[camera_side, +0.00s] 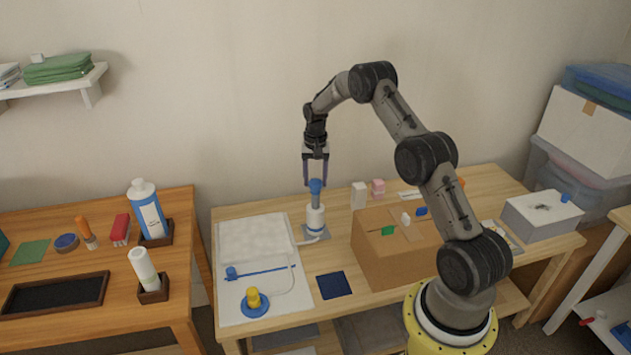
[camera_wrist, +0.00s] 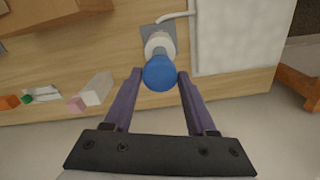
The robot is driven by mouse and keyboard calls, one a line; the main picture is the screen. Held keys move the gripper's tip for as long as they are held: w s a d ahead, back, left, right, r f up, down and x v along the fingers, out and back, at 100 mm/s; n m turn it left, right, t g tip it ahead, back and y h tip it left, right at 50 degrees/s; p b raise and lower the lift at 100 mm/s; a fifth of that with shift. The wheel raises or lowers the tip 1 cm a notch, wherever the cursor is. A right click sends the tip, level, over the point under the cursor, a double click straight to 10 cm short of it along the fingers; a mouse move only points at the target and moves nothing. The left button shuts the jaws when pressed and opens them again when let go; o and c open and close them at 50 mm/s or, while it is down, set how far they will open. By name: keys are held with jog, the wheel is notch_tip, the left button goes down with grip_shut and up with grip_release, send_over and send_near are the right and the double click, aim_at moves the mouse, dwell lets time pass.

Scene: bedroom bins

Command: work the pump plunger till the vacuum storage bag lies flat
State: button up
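The pump (camera_side: 316,217) is a white cylinder with blue bands and a blue plunger knob (camera_side: 316,187) on top. It stands upright on a grey base plate at the back of the light wooden table. A hose runs from it to the white vacuum storage bag (camera_side: 256,240), which looks puffed, to its left. My gripper (camera_side: 315,182) points down above the pump, with a finger on each side of the knob. In the wrist view the knob (camera_wrist: 160,73) sits between the spread fingertips (camera_wrist: 160,73), with a gap to each finger. The pump body is partly hidden under the knob there.
A cardboard box (camera_side: 381,255) stands close to the pump's right. A blue disc with a yellow knob (camera_side: 254,300) and a blue bar (camera_side: 262,271) lie at the sheet's front. A white block (camera_side: 358,196) stands behind the box. A dark blue square (camera_side: 334,285) lies in front.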

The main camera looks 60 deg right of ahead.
jog(key=o, duration=0.3)
notch_tip(320, 180, up, 14)
jog(key=shift+f, duration=0.1)
dwell(0.5)
